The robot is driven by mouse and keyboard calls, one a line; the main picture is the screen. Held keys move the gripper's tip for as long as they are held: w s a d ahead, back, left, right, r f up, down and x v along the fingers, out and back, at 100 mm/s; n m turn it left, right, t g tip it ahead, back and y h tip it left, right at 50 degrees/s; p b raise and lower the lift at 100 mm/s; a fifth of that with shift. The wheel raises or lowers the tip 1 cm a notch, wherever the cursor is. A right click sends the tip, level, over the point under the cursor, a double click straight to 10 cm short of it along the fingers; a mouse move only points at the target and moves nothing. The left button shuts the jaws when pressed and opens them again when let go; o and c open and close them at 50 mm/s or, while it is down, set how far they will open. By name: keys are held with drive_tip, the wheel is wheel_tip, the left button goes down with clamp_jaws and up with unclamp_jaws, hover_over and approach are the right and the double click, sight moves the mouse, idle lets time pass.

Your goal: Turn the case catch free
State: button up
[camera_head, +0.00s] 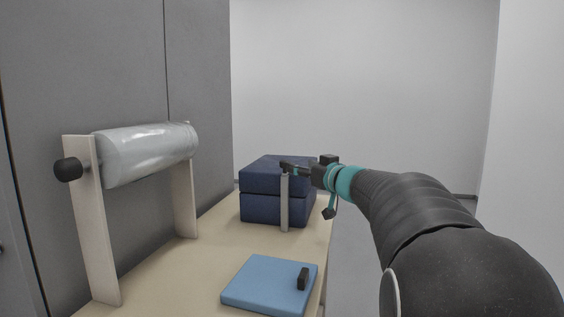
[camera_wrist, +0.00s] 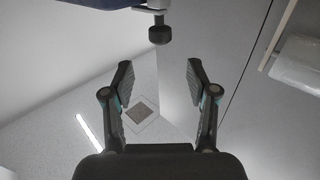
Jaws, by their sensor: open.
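The dark blue case (camera_head: 262,208) stands shut on the bench, with a seam around its middle. A grey upright bar (camera_head: 284,208) stands at its near side, apparently part of the catch. In the wrist view a black knob (camera_wrist: 159,34) on a short pale metal stem juts from the case's dark blue edge (camera_wrist: 97,3). My gripper (camera_head: 288,167) is at the top of the bar in the head view, hiding whatever is there. The wrist view shows my gripper (camera_wrist: 159,73) open and empty, the knob just beyond and between its fingertips, apparently not touched.
A light blue flat box (camera_head: 258,284) with a black block (camera_head: 303,279) lies on the bench (camera_head: 180,275) nearer me. A roll of clear film (camera_head: 147,152) on a wooden stand (camera_head: 96,225) is at left. A grey wall is behind; the right side is open floor.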

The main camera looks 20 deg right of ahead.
sight(285, 161)
drive_tip(key=w, duration=0.3)
drive_tip(key=w+a, duration=0.1)
drive_tip(key=w, duration=0.2)
drive_tip(key=w+a, duration=0.1)
drive_tip(key=w, duration=0.2)
drive_tip(key=shift+w, duration=0.15)
drive_tip(key=shift+d, duration=0.1)
clamp_jaws()
